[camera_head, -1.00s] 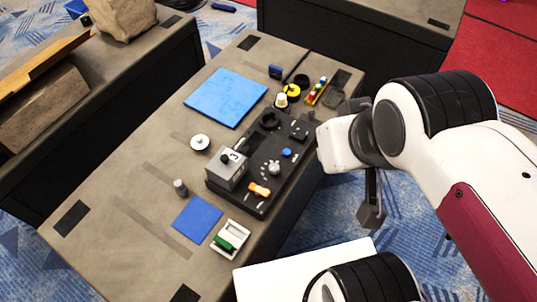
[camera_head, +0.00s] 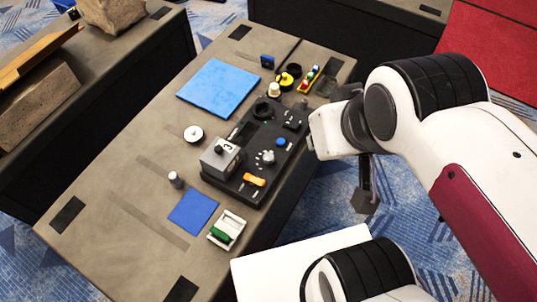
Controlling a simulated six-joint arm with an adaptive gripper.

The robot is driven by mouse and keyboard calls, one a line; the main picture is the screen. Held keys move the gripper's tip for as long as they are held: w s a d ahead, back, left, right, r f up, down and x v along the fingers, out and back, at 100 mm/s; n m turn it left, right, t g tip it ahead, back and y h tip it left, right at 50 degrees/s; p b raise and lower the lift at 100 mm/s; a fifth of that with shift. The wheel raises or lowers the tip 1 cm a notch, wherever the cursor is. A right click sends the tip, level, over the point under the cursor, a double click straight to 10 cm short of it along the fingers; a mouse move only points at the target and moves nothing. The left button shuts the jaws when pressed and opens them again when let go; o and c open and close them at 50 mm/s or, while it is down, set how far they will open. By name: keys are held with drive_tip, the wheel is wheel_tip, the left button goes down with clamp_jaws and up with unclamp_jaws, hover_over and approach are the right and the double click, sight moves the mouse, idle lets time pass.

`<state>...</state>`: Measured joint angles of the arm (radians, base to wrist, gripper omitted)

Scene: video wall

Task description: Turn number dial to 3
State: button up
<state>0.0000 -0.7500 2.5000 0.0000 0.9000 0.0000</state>
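A black control board (camera_head: 283,160) lies on the table. A pale round knob (camera_head: 268,157) with small white marks around it sits near its middle; the marks are too small to read. A grey box (camera_head: 222,158) at the board's left end has a black knob on top and a figure 3 beside it. I cannot tell for certain which of these is the number dial. My gripper (camera_head: 366,197) hangs beyond the board's right side, apart from it and from both knobs. Only a dark part of it shows below my white wrist, so its opening is hidden.
The board also carries a blue button (camera_head: 281,142), an orange switch (camera_head: 254,180) and a black ring (camera_head: 262,109). A blue square (camera_head: 221,88), a white disc (camera_head: 193,134) and a green-and-white piece (camera_head: 226,230) lie around it.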

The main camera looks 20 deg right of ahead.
drive_tip(key=o, duration=0.6)
drive_tip(key=n+g, duration=0.6)
drive_tip(key=n, duration=0.1)
hover_over(269, 157)
drive_tip(key=f, duration=2.2)
drive_tip(key=shift+s+f, duration=0.2)
drive_tip(key=shift+w+n, duration=0.3)
drive_tip(key=shift+n, duration=0.3)
drive_tip(key=shift+f, duration=3.9)
